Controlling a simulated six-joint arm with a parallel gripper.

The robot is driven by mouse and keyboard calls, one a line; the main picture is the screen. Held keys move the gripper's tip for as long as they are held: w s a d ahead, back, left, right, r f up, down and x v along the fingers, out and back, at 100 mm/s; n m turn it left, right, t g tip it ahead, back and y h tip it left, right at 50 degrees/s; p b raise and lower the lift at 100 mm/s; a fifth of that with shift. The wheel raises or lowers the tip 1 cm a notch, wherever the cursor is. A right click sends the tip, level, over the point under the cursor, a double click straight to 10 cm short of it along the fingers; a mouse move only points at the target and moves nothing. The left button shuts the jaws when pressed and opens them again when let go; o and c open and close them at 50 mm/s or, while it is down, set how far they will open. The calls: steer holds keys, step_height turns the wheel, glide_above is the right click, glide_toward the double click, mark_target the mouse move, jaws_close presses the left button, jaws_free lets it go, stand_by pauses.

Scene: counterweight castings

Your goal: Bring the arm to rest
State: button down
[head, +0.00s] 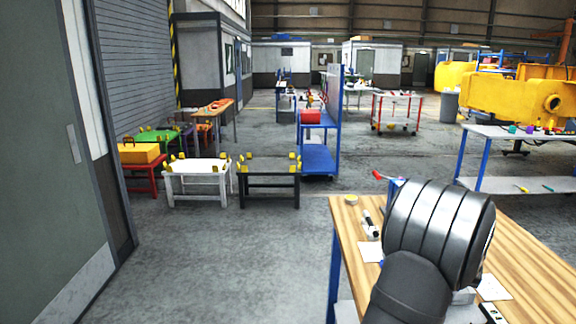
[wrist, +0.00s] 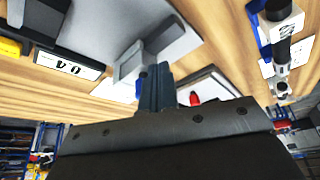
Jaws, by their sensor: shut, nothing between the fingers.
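My gripper (wrist: 155,88) shows in the wrist view, in front of the dark wrist housing. Its narrow fingers are together and empty. Behind them are the wooden bench top (wrist: 222,50) and a light grey plate (wrist: 118,22) with a grey block-like part (wrist: 130,65). I cannot tell the gap between the fingers and these things. In the head view my dark, ribbed arm stands over the wooden bench (head: 346,222) and hides much of it. The gripper cannot be made out there.
A black-and-white label (wrist: 68,65) and a white-and-blue device (wrist: 278,25) lie around the gripper. The bench also holds a tape roll (head: 351,200), paper (head: 370,250) and markers (head: 370,226). Open floor (head: 240,260) lies left of the bench; a blue rack (head: 318,158) stands beyond.

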stand_by(0.3)
step_height(320, 180, up, 7)
step_height(320, 180, down, 7)
steer(key=shift+r, duration=0.15)
steer(key=shift+a+f, duration=0.2)
steer(key=shift+a, duration=0.1)
steer(key=a, duration=0.4)
steer(key=shift+a, duration=0.25)
steer(key=shift+d+r, duration=0.1)
steer(key=shift+r, duration=0.3)
